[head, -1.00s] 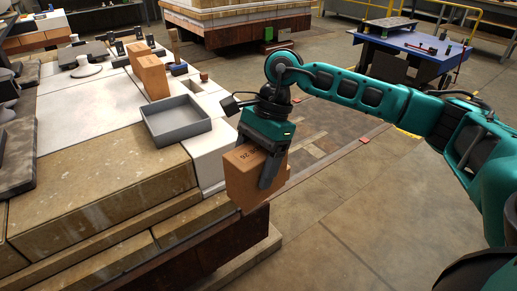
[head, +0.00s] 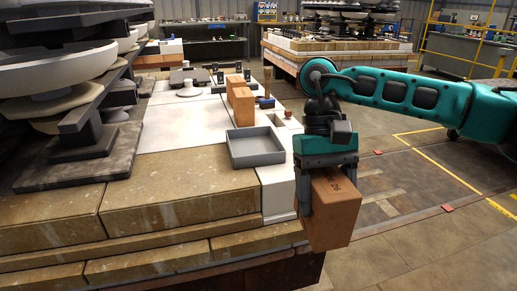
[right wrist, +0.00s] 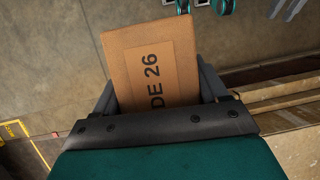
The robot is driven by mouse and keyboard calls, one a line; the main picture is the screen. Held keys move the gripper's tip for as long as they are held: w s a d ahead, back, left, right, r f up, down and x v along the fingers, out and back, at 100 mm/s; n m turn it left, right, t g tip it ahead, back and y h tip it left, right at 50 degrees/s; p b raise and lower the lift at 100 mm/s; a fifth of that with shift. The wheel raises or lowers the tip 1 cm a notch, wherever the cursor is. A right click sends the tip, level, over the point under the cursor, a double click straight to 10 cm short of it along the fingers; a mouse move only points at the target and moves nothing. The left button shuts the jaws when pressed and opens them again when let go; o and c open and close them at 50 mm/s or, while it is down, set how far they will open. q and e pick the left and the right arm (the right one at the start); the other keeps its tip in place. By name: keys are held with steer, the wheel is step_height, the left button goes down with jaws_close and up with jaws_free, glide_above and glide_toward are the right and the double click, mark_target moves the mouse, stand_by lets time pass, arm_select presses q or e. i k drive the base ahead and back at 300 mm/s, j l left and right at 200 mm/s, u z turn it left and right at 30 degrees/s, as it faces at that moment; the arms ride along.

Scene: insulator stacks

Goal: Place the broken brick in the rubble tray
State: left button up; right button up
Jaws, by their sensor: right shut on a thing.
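My right gripper (head: 328,185) is shut on an orange-brown brick (head: 335,212) and holds it in the air, beside the near right corner of the stone-topped stack. In the right wrist view the brick (right wrist: 148,62) stands between the fingers, with dark lettering that reads "DE 26". No break shows on its visible faces. The grey tray (head: 258,160) sits on the stack, left of and beyond the held brick; its visible inside is empty. My left gripper is not in view.
Two similar orange bricks (head: 242,106) stand upright beyond the tray, near a wooden-handled tool (head: 267,88). Stacked round insulator discs (head: 60,72) on a dark base rise at the left. Pale slabs (head: 185,125) left of the tray are clear.

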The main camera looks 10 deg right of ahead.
mark_target(254, 150)
steer(key=i+l, duration=0.15)
steer(key=l, duration=0.2)
steer(key=i+l, duration=0.2)
steer(key=l, duration=0.15)
steer(key=l+u, duration=0.1)
steer(key=u, duration=0.35)
steer(key=l+u, duration=0.15)
steer(key=u, duration=0.35)
steer(key=i+l, duration=0.05)
